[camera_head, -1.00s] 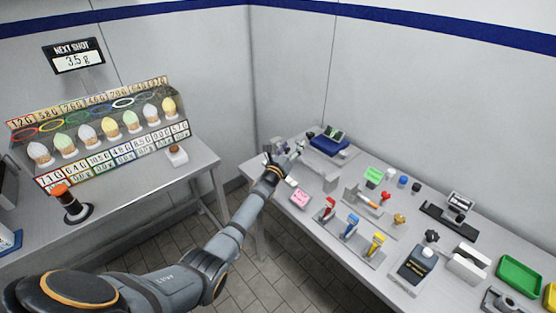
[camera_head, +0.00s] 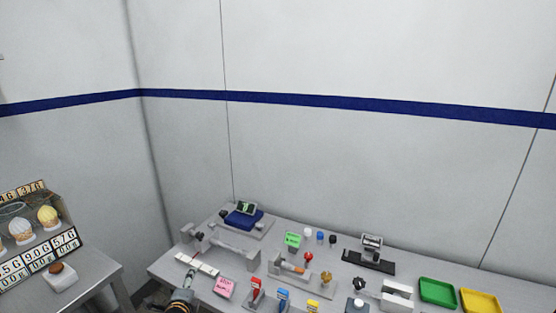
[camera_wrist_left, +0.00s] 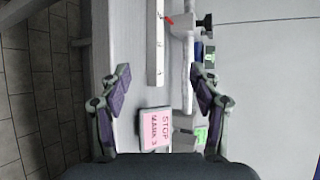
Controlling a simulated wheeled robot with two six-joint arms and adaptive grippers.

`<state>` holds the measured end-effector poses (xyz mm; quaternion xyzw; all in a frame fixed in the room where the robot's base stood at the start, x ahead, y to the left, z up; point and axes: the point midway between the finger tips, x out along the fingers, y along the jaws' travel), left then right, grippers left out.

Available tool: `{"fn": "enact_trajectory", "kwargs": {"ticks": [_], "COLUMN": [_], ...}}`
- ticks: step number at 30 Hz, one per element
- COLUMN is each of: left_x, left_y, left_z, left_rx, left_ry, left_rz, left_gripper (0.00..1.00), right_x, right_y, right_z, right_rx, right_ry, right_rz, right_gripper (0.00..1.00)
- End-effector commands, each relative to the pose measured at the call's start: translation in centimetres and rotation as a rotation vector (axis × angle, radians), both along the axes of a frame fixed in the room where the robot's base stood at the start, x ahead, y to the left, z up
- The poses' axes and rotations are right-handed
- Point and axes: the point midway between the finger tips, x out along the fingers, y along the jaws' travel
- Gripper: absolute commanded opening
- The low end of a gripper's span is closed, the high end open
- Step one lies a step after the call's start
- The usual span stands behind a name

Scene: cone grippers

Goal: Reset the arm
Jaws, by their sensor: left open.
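My left gripper (camera_head: 189,279) shows at the bottom of the head view, near the front left edge of the right-hand table (camera_head: 165,268). Most of its arm is cut off by the frame. My right gripper is out of view.
The table holds a blue device (camera_head: 243,219), red (camera_head: 256,288) and blue (camera_head: 283,298) handled tools, a black-based device (camera_head: 368,262), and green (camera_head: 438,291) and yellow (camera_head: 480,301) trays. A display of cones (camera_head: 48,216) stands on the left table.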

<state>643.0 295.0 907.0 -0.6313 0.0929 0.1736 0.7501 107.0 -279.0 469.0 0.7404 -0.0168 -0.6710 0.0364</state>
Motion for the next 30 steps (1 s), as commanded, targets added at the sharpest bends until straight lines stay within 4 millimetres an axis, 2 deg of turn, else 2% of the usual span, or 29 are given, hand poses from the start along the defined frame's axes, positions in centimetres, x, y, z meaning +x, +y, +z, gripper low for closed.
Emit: {"fn": "enact_trajectory", "kwargs": {"ticks": [1,3,6,9,15,22,23,30], "left_x": [-3.7,-8.5,-14.2,-18.7,-25.8,-32.7,-32.9,-31.4], "left_y": [-0.5,-1.1,-2.1,-2.9,-4.2,-5.5,-5.5,-4.7], "left_z": [-1.3,-2.5,-3.2,-3.3,-2.6,-1.0,-1.5,-9.0], "left_rx": [-0.181,-0.419,-0.660,-0.817,-1.019,-1.162,-1.167,-1.151], "left_ry": [0.074,0.172,0.274,0.343,0.436,0.504,0.509,0.525], "left_rz": [0.093,0.246,0.439,0.597,0.864,1.141,1.160,1.180], "left_gripper": [0.63,0.63,0.63,0.63,0.63,0.63,0.63,0.63], "right_x": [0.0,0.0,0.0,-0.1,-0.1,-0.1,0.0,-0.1], "right_y": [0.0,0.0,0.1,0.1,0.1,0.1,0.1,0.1], "right_z": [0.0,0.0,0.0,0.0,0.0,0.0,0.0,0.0], "right_rx": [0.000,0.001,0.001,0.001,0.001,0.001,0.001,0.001], "right_ry": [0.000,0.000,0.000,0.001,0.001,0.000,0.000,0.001], "right_rz": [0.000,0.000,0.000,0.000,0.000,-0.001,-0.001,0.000], "right_gripper": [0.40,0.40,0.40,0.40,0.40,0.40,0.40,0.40]}}
